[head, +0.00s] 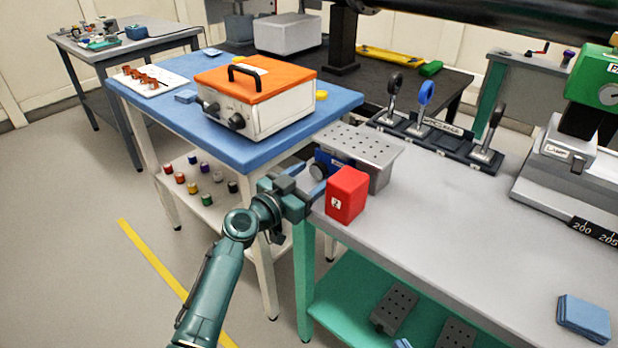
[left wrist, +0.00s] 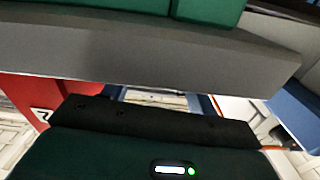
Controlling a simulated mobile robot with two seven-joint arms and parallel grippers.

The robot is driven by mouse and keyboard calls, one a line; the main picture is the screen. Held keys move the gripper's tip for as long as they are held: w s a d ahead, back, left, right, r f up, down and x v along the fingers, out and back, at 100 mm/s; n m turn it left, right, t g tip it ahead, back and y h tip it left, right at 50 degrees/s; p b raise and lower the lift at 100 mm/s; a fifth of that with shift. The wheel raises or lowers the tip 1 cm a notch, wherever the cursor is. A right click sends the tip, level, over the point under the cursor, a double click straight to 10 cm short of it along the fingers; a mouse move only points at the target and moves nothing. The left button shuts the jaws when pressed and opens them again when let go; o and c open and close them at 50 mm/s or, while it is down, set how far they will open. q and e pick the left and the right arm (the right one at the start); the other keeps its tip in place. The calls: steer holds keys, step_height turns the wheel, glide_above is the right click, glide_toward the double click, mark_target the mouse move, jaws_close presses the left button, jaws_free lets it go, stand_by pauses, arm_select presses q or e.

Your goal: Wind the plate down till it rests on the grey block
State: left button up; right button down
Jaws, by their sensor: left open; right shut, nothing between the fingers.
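The grey plate (head: 358,144), with rows of holes, lies level at the near bench's far left corner. Below it show a blue part and a dark round knob (head: 318,169). A grey face (head: 381,178) shows under the plate's right edge; I cannot tell whether it is the grey block, nor see a gap. My left gripper (head: 314,183) is open beside the knob, close to the red block; whether it touches the knob is unclear. My right gripper is out of view.
A red numbered block (head: 347,194) stands right in front of the plate. Black, blue and black-handled levers (head: 424,97) stand behind. A blue-topped table (head: 335,100) carries an orange-lidded box (head: 262,105). The grey bench top (head: 455,215) is clear at its middle.

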arm_select(q)
steer(key=shift+c, duration=0.5)
steer(key=c, duration=0.9)
steer(key=shift+f+n+b, duration=0.15)
steer(key=shift+n+b, duration=0.35)
steer(key=shift+n, duration=0.5)
steer(key=n, duration=0.3)
steer(key=shift+n, duration=0.3)
steer(key=o, duration=1)
steer(key=shift+s, duration=0.1)
